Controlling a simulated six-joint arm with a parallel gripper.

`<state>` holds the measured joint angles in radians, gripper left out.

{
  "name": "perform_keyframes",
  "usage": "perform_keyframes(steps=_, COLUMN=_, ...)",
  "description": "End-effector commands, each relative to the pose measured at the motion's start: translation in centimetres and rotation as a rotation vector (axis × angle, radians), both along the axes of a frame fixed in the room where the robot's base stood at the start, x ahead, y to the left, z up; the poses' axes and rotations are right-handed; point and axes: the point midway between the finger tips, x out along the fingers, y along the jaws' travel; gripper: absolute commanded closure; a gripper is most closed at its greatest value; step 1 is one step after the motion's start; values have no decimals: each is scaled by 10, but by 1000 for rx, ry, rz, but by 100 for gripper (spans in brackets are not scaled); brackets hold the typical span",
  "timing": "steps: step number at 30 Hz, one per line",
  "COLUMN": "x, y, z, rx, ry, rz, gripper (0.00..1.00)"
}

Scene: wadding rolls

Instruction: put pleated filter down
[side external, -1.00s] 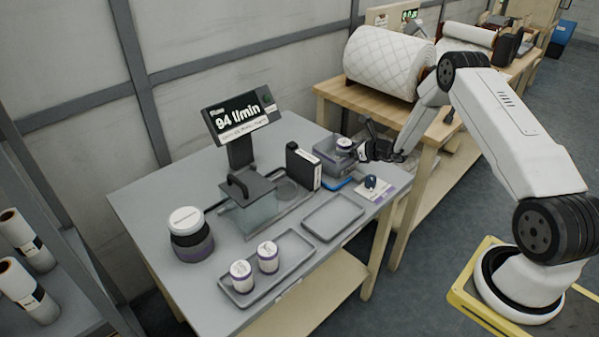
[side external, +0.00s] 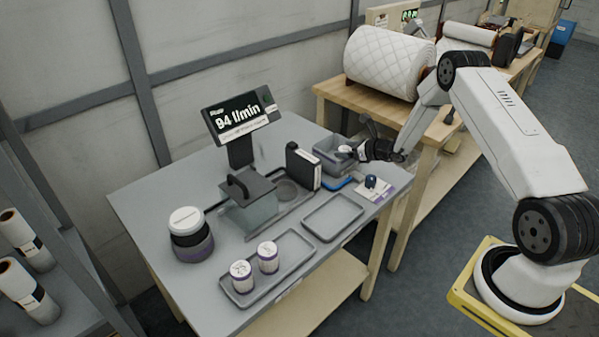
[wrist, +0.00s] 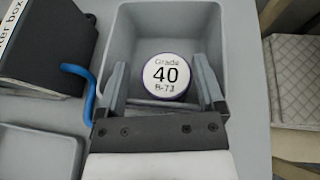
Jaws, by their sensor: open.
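The pleated filter is a short white round canister with a purple rim, its top reading "Grade 40 R-73" (wrist: 167,76). It sits inside the grey bin (wrist: 207,20), label up, and its white top also shows in the side view (side external: 344,150). My gripper (wrist: 162,83) is open, with one finger on each side of the filter and visible gaps between. In the side view my gripper (side external: 362,149) reaches low into the right side of the bin (side external: 325,157). The filter's lower body is hidden.
A black box (side external: 302,166) and a blue handle (side external: 340,184) stand beside the bin. Two white canisters (side external: 267,256) are on one tray (side external: 297,236); another tray (side external: 333,217) is empty. A display (side external: 241,114) reads 94 l/min.

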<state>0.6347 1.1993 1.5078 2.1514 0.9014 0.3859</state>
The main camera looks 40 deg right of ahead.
Motion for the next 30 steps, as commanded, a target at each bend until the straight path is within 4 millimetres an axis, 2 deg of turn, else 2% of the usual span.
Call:
perform_keyframes(steps=1, x=-4, y=4, z=-3, rx=3, ry=17, rz=6, gripper=0)
perform_keyframes(steps=8, x=-25, y=-2, z=9, rx=4, ry=12, rz=2, gripper=0)
perform_keyframes(steps=24, x=-94, y=-15, z=42, rx=4, ry=3, rz=-3, gripper=0)
perform_keyframes(steps=30, x=-108, y=-17, z=48, rx=5, ry=3, rz=-1, gripper=0)
